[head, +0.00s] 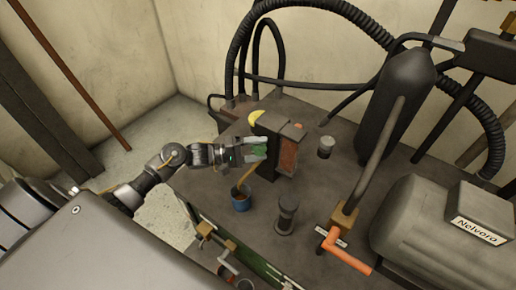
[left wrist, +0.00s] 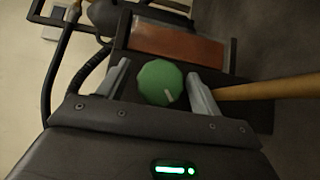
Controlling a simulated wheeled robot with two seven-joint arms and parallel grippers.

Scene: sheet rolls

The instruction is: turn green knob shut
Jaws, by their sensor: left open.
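The green knob (left wrist: 161,83) is a faceted disc with a short pale mark near its lower edge in the left wrist view. It sits on the dark face of a block-like unit (head: 283,143), and in the head view a bit of green (head: 258,153) shows at my fingers. My left gripper (head: 257,148) is open, with one finger on each side of the knob. In the left wrist view the fingers (left wrist: 161,90) stand apart from the knob, with a narrow gap on both sides. My right gripper is not in view.
A yellow part (head: 257,117) sits beside the unit's top. An orange lever (head: 346,251), a dark cylinder (head: 287,214) and a large grey motor (head: 430,232) stand to the right. Black hoses arch behind.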

